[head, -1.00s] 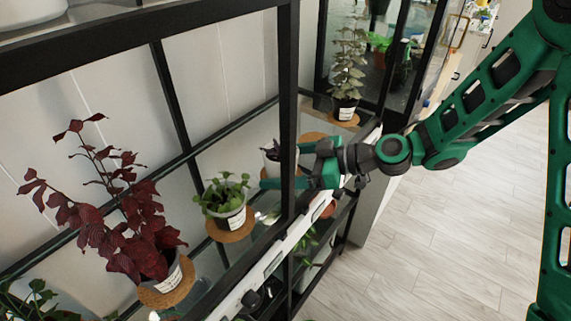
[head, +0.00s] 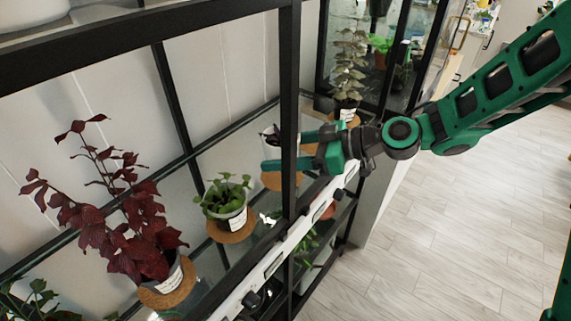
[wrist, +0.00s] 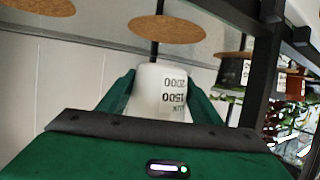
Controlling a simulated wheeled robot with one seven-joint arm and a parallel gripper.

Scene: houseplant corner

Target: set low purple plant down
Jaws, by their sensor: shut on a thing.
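The low purple plant (head: 271,133) shows as a few dark leaves beside the black shelf post in the head view. Its pot is mostly hidden there by the post and my gripper. My gripper (head: 284,150) reaches into the shelf from the right. In the wrist view, the white pot (wrist: 160,95) with printed numbers sits between the two green fingers of my gripper (wrist: 160,82), which are shut on it. A cork mat (head: 271,182) shows below the gripper in the head view, with no pot visible on it. I cannot tell whether the pot touches anything below.
A green plant (head: 225,198) stands close on the left, with a dark red plant (head: 120,225) farther left. A tall pale plant (head: 349,75) stands at the back. The black upright post (head: 288,90) is right beside my gripper. Light floor (head: 450,230) is clear at right.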

